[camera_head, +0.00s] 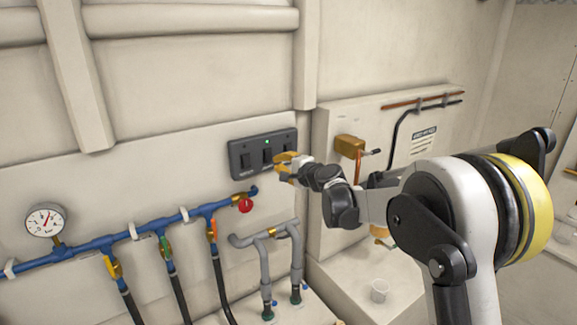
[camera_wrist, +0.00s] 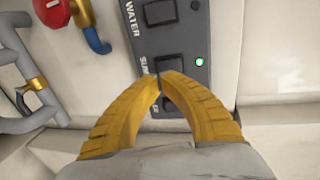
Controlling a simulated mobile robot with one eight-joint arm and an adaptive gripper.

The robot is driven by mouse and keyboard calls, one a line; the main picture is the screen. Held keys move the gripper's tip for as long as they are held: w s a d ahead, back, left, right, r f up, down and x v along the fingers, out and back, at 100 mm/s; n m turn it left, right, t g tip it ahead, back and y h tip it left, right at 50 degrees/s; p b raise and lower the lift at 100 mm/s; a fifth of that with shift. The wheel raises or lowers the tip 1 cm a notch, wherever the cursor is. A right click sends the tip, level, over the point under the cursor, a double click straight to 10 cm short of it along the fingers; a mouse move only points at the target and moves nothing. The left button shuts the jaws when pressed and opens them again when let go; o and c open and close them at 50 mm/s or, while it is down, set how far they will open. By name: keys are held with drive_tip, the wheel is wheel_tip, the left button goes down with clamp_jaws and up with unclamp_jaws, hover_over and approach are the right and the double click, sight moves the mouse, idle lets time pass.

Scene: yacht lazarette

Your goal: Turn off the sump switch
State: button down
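The dark switch panel (camera_head: 262,152) is on the wall and has three rocker switches. The sump switch (camera_head: 267,154) is the middle one, with a lit green lamp (camera_head: 267,141) above it. In the wrist view, the sump switch (camera_wrist: 167,64) shows beside a partly hidden label starting "SU" and the green lamp (camera_wrist: 200,62). My gripper (camera_head: 279,167) has yellow fingers at the panel's lower right. In the wrist view, the fingertips (camera_wrist: 159,76) meet just below the sump switch, with nothing seen held. Whether they touch the panel is unclear. The fingers partly hide the third switch.
The water switch (camera_wrist: 160,12) is beside the sump switch, its lamp (camera_wrist: 195,5) dark. A red valve knob (camera_head: 246,205) and blue pipe (camera_head: 150,229) are below the panel. Grey pipes (camera_head: 262,240) stand lower right. A brass fitting (camera_head: 349,146) is on the box to the right.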

drive_tip(key=shift+x, duration=1.6)
drive_tip(key=shift+w+a+f+b, duration=0.2)
drive_tip(key=shift+w+b, duration=0.1)
drive_tip(key=shift+b, duration=0.5)
drive_tip(key=shift+s+d+f+b, duration=0.2)
drive_tip(key=shift+s+f+b, duration=0.15)
drive_tip(key=b, duration=0.2)
approach(272, 161)
drive_tip(key=s+d+f, duration=0.2)
drive_tip(key=s+f, duration=0.2)
drive_tip(key=shift+d+f, duration=0.2)
drive_tip(key=shift+d, duration=0.1)
drive_tip(key=shift+s+d, duration=0.1)
drive_tip(key=shift+s, duration=0.05)
